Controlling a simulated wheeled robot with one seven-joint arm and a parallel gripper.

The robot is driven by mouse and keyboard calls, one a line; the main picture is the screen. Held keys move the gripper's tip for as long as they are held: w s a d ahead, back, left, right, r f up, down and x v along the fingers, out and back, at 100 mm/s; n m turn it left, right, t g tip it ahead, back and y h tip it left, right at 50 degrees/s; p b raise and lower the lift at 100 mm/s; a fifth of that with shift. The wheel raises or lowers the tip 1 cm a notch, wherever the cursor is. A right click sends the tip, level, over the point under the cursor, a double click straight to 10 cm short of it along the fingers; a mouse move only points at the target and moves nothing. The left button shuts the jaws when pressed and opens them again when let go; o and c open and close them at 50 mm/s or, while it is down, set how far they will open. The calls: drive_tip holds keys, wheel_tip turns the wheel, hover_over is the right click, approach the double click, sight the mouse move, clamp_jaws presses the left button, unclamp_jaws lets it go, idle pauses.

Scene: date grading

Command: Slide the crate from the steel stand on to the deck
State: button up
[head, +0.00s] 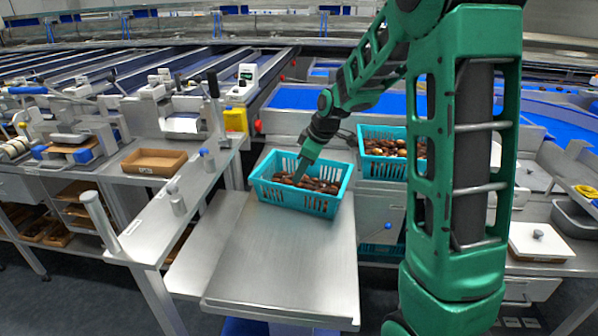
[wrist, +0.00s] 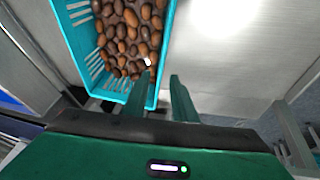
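The teal slatted crate (head: 305,199), filled with brown dates, sits at the far end of the steel deck (head: 280,262). My arm hides part of the crate's surroundings, and I cannot tell how much of its base rests on the stand behind. My gripper (head: 297,181) reaches down at the crate from above. In the wrist view, the crate (wrist: 166,42) fills the upper left, and my open gripper (wrist: 161,77) has one finger over the crate's corner and the other outside its right wall. A gap shows between the fingers with the wall in it; contact is unclear.
A second teal crate of dates (head: 371,169) stands behind to the right. A brown tray (head: 154,162) lies on the left bench, with grey posts (head: 99,220) along its edge. The near part of the deck is bare.

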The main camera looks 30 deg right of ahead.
sight(291, 190)
drive_tip(key=x, duration=1)
drive_tip(key=shift+w+f, duration=0.1)
clamp_jaws()
idle(1.2)
